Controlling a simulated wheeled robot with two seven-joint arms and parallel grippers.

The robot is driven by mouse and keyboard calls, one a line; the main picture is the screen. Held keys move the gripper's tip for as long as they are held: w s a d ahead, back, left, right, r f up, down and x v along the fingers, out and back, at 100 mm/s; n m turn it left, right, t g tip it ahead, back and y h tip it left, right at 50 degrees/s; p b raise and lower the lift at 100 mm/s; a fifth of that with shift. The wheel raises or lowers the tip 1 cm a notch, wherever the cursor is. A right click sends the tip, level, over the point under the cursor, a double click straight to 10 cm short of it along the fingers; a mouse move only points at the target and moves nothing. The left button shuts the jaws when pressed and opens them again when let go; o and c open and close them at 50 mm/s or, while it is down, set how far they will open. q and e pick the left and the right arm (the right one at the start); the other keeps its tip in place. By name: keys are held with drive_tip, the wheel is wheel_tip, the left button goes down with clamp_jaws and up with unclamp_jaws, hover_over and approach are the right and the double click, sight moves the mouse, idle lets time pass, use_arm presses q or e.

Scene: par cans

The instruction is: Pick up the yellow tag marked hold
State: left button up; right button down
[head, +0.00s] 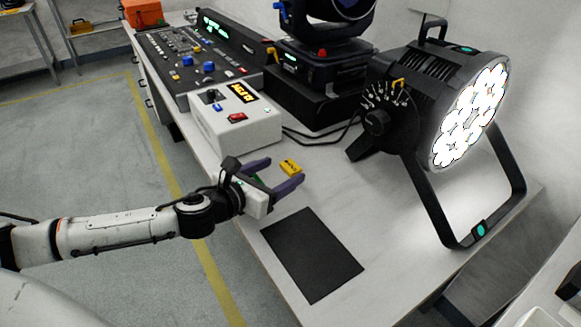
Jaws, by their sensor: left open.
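A small yellow tag (291,167) lies on the white table, just beyond the fingertips of my left gripper. Any lettering on it is too small to read. My left gripper (287,174) is open and empty, low over the table, its two dark fingers spread and pointing right toward the tag. The tag sits nearest the upper fingertip, and I cannot tell whether they touch. My right gripper is not in view.
A lit par can (470,115) stands on its bracket at the right. A grey control box (236,118) with a red switch stands behind the gripper. A mixing console (190,65) and a moving-head light (320,65) are farther back. A black mat (312,255) lies in front.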

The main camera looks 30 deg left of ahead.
sight(291, 168)
use_arm(q)
drive_tip(key=shift+x, duration=1.35)
drive_tip(key=c, duration=1.2)
